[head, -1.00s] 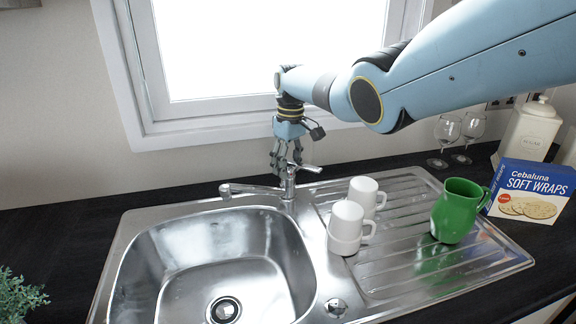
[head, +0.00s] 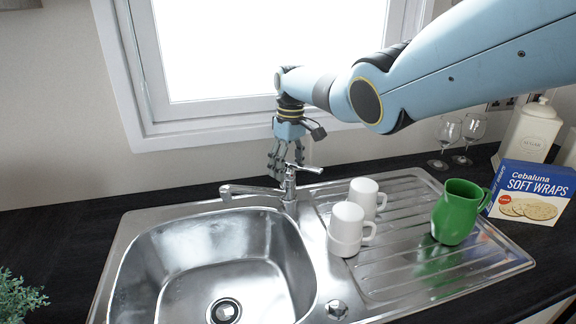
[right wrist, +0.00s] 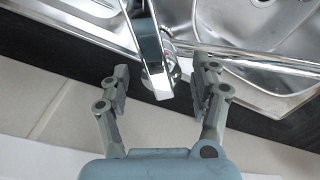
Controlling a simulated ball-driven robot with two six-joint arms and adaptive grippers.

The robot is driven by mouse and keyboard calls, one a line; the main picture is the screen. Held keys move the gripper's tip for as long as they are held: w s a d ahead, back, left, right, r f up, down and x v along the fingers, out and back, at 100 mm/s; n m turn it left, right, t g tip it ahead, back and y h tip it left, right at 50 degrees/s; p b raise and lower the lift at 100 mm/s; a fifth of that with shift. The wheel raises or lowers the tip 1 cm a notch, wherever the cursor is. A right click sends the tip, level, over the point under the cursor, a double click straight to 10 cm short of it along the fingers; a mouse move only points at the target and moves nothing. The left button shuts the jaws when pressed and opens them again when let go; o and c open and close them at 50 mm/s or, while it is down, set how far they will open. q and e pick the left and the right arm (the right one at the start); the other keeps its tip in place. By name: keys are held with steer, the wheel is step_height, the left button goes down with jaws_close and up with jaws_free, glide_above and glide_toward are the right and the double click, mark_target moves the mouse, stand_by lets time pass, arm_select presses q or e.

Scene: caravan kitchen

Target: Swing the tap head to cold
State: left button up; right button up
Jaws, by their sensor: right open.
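The chrome tap (head: 289,186) stands at the back of the sink, its spout reaching left over the bowl. Its lever head (head: 304,168) points to the right in the head view. My right gripper (head: 286,172) is pointing down just behind the tap, fingers apart. In the right wrist view the tap's lever (right wrist: 150,50) lies between the open fingers of my right gripper (right wrist: 160,85), with a gap on both sides. My left gripper is not in view.
The steel sink (head: 130,240) has an empty bowl. Two white mugs (head: 346,230) and a green jug (head: 459,212) stand on the drainer to the right. A wraps box (head: 530,190), two wine glasses (head: 447,135) and a sugar jar (head: 528,130) are further right. The window wall is close behind.

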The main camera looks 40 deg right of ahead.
step_height(320, 180, up, 12)
steer(key=shift+d, duration=0.35)
stand_by(0.6)
